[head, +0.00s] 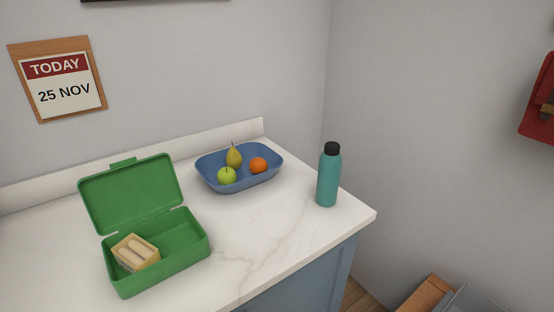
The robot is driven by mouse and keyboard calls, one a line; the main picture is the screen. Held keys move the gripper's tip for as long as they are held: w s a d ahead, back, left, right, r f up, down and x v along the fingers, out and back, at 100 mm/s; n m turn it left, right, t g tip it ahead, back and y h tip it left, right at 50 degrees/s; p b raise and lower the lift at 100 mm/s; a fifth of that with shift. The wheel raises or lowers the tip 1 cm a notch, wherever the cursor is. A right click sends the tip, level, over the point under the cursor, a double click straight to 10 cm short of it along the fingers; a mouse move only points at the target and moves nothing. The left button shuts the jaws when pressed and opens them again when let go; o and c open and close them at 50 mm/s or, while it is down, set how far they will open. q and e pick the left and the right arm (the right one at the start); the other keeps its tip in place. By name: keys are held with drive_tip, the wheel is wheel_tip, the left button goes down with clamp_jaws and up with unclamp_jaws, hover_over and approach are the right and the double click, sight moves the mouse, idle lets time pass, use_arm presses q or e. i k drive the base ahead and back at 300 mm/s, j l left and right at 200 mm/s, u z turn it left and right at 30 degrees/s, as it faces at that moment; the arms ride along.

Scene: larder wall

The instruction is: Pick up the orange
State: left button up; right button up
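The orange (258,165) lies in the right part of a blue tray (245,183) on the white counter. A yellow-green pear (234,157) stands in the tray to its left, and a green apple (227,176) lies at the front left of the tray. The orange is in plain sight and nothing covers it. Neither of my grippers shows in the head view.
An open green lunchbox (190,240) with a sandwich (136,252) in its left part stands at the front left. A teal bottle (328,180) with a black cap stands right of the tray, near the counter's right edge. Bare counter (265,225) lies in front of the tray.

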sight(257, 165)
drive_tip(key=i+l+u, duration=0.15)
drive_tip(key=l, duration=0.15)
drive_tip(key=i+l+u, duration=0.2)
drive_tip(key=l+u, duration=0.15)
drive_tip(key=l, duration=0.25)
drive_tip(key=i+l+u, duration=0.2)
drive_tip(key=l, duration=0.15)
drive_tip(key=k, duration=0.1)
